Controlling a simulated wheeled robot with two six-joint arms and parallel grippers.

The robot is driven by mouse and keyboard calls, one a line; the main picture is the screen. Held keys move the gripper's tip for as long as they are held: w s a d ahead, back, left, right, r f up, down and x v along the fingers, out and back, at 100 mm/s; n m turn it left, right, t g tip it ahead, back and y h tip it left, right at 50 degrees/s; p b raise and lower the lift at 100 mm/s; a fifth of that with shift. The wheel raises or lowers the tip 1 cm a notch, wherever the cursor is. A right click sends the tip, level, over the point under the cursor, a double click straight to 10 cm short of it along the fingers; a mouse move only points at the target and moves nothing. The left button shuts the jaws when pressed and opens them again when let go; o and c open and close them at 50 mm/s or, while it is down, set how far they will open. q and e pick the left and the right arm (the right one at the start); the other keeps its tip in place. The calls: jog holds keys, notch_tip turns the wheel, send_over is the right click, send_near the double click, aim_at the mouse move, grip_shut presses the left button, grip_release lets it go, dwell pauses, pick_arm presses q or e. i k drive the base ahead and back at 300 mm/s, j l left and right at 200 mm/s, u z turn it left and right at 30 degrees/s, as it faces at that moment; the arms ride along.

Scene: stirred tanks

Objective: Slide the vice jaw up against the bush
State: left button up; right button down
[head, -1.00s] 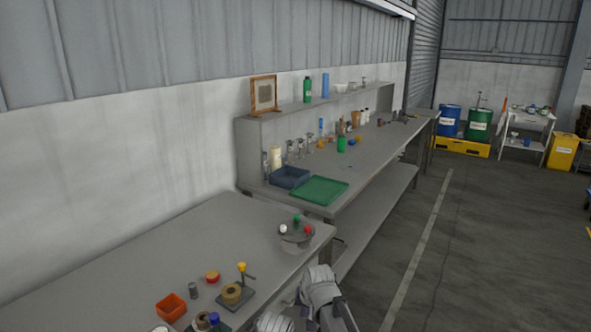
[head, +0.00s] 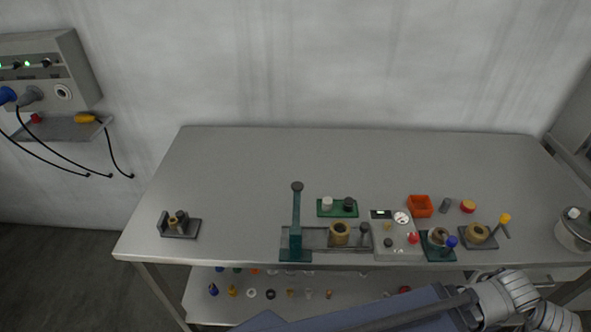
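A long grey bed (head: 318,247) lies at the front middle of the bench. A tan ring-shaped bush (head: 340,233) stands on it. A teal upright with a tall lever (head: 296,228) is at its left end, apart from the bush. A small grey upright with a round knob (head: 364,229) stands right of the bush, with a narrow gap between; it looks like the sliding jaw, but I cannot be sure. A smaller fixture (head: 180,229) at the far left holds a brass piece and a dark knob. Neither gripper shows; only my arm links appear at bottom right.
Right of the bed are a grey panel with a red button (head: 413,238), two fixtures with rings, an orange bin (head: 420,205) and a grey pot (head: 574,230). A green tray (head: 337,208) lies behind the bed.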

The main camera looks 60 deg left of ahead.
aim_at(183, 218)
jog(key=u, duration=3)
